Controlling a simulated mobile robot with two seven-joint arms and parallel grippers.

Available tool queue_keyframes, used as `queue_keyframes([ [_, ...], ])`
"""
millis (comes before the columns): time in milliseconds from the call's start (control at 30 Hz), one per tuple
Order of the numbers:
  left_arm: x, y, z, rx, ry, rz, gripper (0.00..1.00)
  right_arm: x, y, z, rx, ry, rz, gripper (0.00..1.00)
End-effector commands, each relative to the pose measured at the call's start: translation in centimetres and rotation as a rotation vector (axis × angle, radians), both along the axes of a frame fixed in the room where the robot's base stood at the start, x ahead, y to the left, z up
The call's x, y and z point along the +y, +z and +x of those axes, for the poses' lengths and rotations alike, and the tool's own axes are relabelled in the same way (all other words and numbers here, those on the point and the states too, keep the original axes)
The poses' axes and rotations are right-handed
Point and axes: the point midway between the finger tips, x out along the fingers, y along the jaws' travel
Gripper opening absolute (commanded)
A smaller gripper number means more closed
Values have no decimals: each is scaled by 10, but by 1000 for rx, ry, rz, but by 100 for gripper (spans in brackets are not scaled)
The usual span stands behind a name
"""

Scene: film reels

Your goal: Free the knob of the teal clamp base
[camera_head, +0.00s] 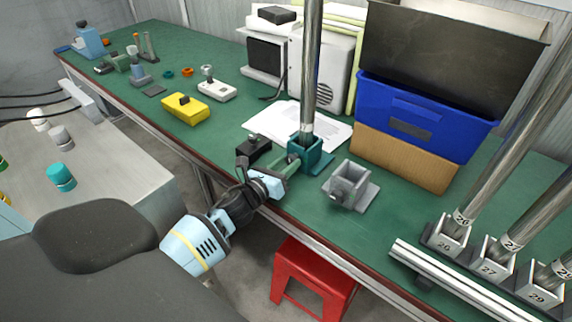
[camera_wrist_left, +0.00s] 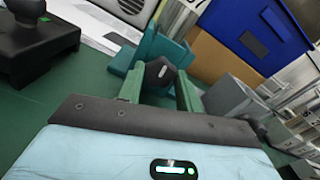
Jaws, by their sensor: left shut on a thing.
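The teal clamp base (camera_head: 321,161) stands on the green table near its front edge, with an upright metal pole (camera_head: 312,70) standing in it. In the left wrist view the clamp base (camera_wrist_left: 172,50) is straight ahead, and its dark knob (camera_wrist_left: 160,73) faces me. My left gripper (camera_head: 290,167) reaches in from the left; in the wrist view its green fingers (camera_wrist_left: 158,92) are on either side of the knob, closed on it. The knob is hidden behind the fingers in the head view. My right gripper is in neither view.
A grey clamp base (camera_head: 349,186) stands just right of the teal one, empty. A black device (camera_head: 253,148) is close on the left. Papers (camera_head: 290,122) lie behind. A blue crate (camera_head: 420,118) sits on a cardboard box (camera_head: 400,160). A red stool (camera_head: 312,275) is below the edge.

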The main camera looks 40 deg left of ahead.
Motion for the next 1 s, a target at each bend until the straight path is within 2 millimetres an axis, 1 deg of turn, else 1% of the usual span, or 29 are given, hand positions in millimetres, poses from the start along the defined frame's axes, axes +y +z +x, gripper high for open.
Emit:
queue_keyframes([
  [200, 0, 0, 0, 4, 0, -57, 12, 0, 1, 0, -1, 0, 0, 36],
  [667, 0, 0, 0, 5, 0, -68, 12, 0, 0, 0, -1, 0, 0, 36],
  [700, 0, 0, 0, 5, 0, -68, 40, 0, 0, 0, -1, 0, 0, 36],
  [833, 0, 0, 0, 5, 0, -68, 57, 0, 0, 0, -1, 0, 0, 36],
  [1000, 0, 0, 0, 5, 0, -68, 57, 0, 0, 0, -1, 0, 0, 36],
])
